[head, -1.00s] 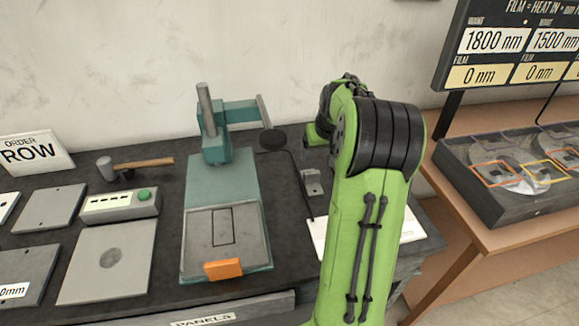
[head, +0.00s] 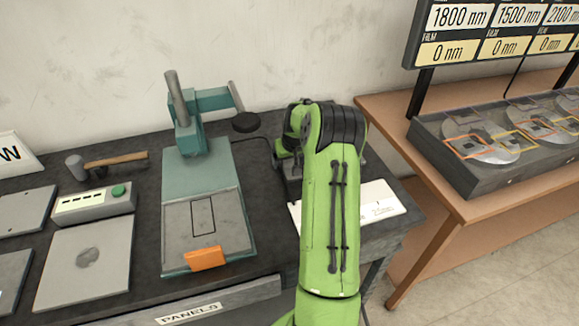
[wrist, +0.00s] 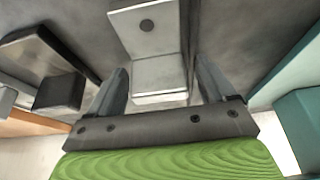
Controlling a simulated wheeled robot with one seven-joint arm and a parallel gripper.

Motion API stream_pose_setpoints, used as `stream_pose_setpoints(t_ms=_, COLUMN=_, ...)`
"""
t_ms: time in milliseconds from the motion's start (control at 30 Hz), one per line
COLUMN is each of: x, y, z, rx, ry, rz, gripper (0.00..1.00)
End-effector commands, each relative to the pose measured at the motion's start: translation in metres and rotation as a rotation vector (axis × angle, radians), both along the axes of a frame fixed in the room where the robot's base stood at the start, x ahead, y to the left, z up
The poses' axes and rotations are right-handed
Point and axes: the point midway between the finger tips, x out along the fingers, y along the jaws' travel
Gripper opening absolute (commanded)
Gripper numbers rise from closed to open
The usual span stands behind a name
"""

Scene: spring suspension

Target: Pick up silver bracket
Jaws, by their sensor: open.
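The silver bracket (wrist: 147,38) shows in the wrist view as an L-shaped grey metal piece with a dark round hole in its upper plate. Its lower flange (wrist: 160,75) lies between the two fingers of my gripper (wrist: 162,70). The gripper is open, one finger on each side, with a visible gap to the bracket on both sides. In the head view my green arm covers the spot where the bracket stood, so I cannot see the bracket there.
A teal press (head: 210,165) with an orange tab stands left of my arm. A white card (head: 375,203) lies at the bench's right end. A hammer (head: 115,160) and a green-button box (head: 93,203) are further left. A wooden table (head: 455,205) with a grey tray stands right.

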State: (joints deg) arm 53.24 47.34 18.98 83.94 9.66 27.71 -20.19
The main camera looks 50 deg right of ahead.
Motion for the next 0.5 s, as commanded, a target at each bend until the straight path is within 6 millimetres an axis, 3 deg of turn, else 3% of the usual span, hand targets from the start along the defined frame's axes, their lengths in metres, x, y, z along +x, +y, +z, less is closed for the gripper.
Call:
stream_pose_setpoints(t_ms=133, x=0.0, y=0.0, z=0.0012, rx=0.0, ry=-0.001, rz=0.0, gripper=0.8)
stream_pose_setpoints(t_ms=500, x=-0.0002, y=0.0, z=0.0014, rx=0.0, ry=-0.001, rz=0.0, gripper=0.23)
